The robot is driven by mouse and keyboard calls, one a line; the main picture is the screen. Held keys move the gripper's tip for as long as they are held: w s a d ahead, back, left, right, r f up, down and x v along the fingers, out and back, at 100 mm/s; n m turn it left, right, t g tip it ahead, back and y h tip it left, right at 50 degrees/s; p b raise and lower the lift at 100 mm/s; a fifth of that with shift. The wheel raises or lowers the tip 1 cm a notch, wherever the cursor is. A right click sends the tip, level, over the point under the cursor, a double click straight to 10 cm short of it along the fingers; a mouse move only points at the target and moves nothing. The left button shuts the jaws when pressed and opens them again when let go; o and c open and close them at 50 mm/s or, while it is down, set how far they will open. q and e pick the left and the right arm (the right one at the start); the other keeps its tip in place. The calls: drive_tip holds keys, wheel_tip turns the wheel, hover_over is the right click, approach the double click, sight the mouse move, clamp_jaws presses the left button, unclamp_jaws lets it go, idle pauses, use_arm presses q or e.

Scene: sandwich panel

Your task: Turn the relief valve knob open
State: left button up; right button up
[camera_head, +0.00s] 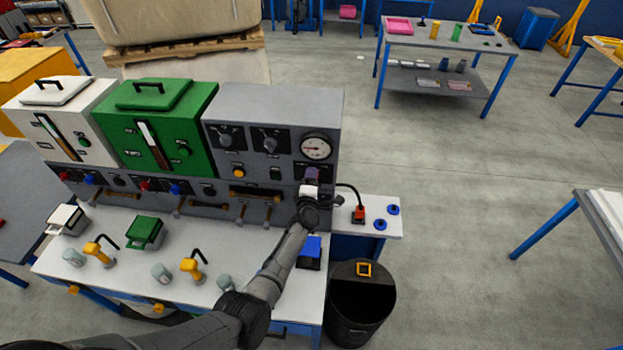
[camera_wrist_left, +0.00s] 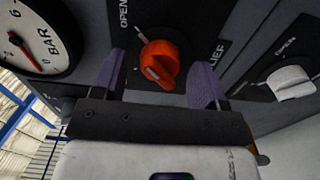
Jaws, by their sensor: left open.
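The relief valve knob (camera_wrist_left: 158,64) is orange-red with a pale pointer line and sits on a black plate. "OPEN" is printed to its left in the left wrist view; part of a "RELIEF" label shows to its right. My left gripper (camera_wrist_left: 157,82) is open, with one purple finger on each side of the knob. I cannot tell whether either finger touches it. In the head view, my left gripper (camera_head: 312,174) is at the grey panel (camera_head: 275,103), just below the pressure gauge (camera_head: 316,148), and hides the knob. My right gripper is not in view.
A white knob (camera_wrist_left: 290,80) on another black plate lies right of the orange knob. The gauge (camera_wrist_left: 33,38) is close on the left. Below the panel, the white worktop (camera_head: 130,275) holds cups and yellow dispensers. A black bin (camera_head: 360,310) stands right of it.

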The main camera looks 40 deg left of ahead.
use_arm(q)
drive_tip(key=p+v, duration=0.6)
drive_tip(key=v, duration=0.7)
drive_tip(key=shift+d+p, duration=0.15)
drive_tip(key=shift+p, duration=0.2)
